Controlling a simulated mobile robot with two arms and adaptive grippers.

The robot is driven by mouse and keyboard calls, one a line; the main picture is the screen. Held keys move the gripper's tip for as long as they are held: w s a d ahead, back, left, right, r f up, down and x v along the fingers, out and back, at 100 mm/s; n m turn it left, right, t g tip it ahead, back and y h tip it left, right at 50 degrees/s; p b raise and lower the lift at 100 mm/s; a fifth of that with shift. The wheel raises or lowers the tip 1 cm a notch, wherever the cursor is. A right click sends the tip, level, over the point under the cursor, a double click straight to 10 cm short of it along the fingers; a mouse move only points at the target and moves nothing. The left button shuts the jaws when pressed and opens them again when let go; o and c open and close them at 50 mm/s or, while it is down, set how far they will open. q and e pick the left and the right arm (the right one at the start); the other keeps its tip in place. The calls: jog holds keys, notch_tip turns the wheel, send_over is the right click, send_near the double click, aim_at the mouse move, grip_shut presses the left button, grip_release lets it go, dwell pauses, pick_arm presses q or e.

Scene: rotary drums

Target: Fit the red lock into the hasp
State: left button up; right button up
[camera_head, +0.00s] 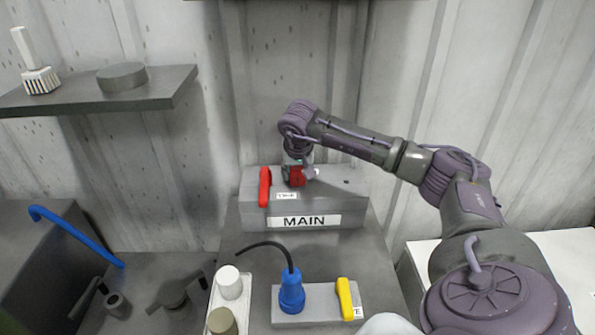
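The red lock (297,177) is small and sits at the top of the grey MAIN box (248,215), right of the box's red handle (265,187). My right gripper (298,172) reaches down over the lock from above, with the lock between its fingers, and seems shut on it. The hasp cannot be made out; the gripper and lock cover that spot. Whether the lock touches the hasp or the box top cannot be told. My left gripper is not in view.
In front stand a grey block (318,303) with a blue plug (291,292) and yellow handle (345,298), and white and olive knobs (229,282). A blue bar (75,235) is at left. A shelf (160,88) holds a brush (38,70) and grey disc (122,77). A corrugated wall is behind.

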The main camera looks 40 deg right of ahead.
jog(key=o, duration=0.4)
jog(key=shift+r, duration=0.1)
jog(key=v, duration=1.2)
jog(key=shift+d, duration=0.1)
